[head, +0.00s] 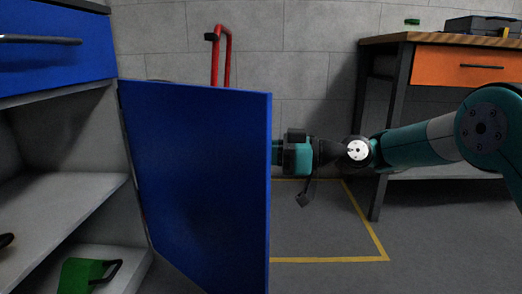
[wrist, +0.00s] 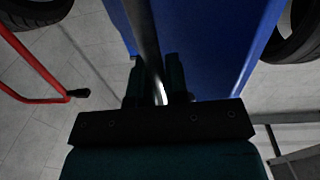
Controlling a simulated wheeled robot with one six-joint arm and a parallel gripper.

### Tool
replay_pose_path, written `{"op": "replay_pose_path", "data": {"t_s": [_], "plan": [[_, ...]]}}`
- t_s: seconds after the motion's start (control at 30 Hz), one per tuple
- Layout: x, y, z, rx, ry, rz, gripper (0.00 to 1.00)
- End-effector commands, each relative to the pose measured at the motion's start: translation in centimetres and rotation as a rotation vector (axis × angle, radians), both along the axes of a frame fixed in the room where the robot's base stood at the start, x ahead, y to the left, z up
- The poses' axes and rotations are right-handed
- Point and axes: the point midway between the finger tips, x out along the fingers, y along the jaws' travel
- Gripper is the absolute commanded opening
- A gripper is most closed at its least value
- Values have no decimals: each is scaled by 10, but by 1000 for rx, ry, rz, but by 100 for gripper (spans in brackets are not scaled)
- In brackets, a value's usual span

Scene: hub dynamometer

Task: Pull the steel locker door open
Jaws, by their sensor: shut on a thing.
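The blue steel locker door (head: 200,180) stands swung wide open from its hinge side at the left, next to the open locker (head: 75,210). My gripper (head: 278,152) is at the door's free edge on the right, its fingertips partly hidden behind the door in the head view. In the wrist view my gripper (wrist: 158,88) is shut on the dark bar handle (wrist: 143,35) of the blue door (wrist: 215,45). The handle is hidden in the head view.
The locker has grey shelves, a green item (head: 84,275) low inside and a blue drawer (head: 50,45) above. A red tubular frame (head: 228,60) stands behind the door. A workbench with an orange drawer (head: 465,66) is at right. Black tyres (wrist: 300,30) show in the wrist view.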

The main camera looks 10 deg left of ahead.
Motion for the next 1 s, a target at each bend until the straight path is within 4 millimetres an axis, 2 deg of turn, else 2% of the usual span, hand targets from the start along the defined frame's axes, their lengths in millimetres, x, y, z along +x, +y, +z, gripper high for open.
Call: {"op": "replay_pose_path", "data": {"t_s": [0.53,0.57,0.63,1.0], "plan": [[3,-3,1,4,3,15,0],[3,-3,1,4,3,14,21],[3,-3,1,3,3,14,38],[1,-3,-2,2,1,24,38]]}}
